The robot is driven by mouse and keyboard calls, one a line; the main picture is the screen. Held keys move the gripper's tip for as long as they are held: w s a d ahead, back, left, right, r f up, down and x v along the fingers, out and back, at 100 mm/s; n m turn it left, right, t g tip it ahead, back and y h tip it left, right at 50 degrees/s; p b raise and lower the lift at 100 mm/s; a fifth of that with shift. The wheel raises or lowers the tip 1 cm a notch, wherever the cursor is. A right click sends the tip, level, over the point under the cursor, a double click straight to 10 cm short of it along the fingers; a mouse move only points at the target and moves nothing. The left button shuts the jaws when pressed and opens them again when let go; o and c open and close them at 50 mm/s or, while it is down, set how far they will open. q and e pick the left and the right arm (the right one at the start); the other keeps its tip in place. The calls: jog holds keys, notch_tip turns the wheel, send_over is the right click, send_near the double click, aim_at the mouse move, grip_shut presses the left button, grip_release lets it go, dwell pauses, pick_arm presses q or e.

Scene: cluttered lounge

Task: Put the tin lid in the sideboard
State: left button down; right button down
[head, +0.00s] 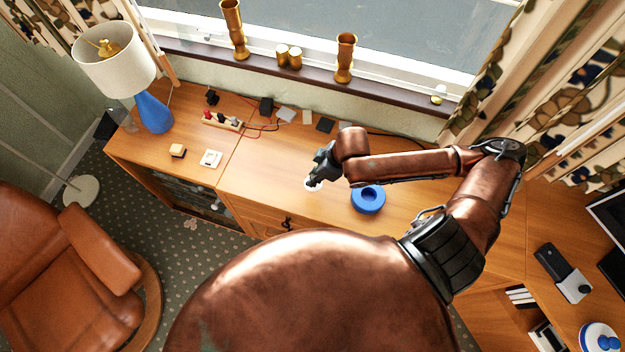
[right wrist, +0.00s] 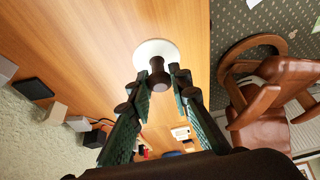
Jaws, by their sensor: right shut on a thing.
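The tin lid, a white disc with a dark knob, shows in the right wrist view (right wrist: 150,49) and as a small pale patch in the head view (head: 311,186). My right gripper (head: 314,182) is over the sideboard's front half. In the right wrist view its fingers (right wrist: 161,82) are shut on the knob, with the disc beyond the fingertips. I cannot tell whether the disc touches the wood. The wooden sideboard (head: 252,172) has an open compartment (head: 190,190) at front left and a front with a dark handle (head: 286,223). My left gripper is out of view.
A blue round dish (head: 368,199) sits right of the gripper. A power strip (head: 222,121), cables and small boxes lie toward the back. A blue lamp (head: 153,112) stands at left. A leather chair (head: 75,265) is on the floor at left, with carpet between it and the sideboard.

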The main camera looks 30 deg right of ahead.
jog(key=w+f, duration=0.1)
jog(key=w+d+f, duration=0.1)
jog(key=f, duration=0.1)
jog(key=shift+w+d, duration=0.1)
jog(key=shift+d, duration=0.05)
jog(key=f, duration=0.2)
jog(key=f+b, duration=0.1)
jog(key=shift+w+d+f, duration=0.2)
jog(key=shift+w+f, duration=0.05)
jog(key=shift+f, duration=0.15)
jog(key=shift+r, duration=0.1)
jog(key=c, duration=1.8)
grip_release()
jog(key=shift+o, duration=0.2)
jog(key=p+v, duration=0.2)
jog(key=v, duration=1)
jog(key=shift+p, duration=0.35)
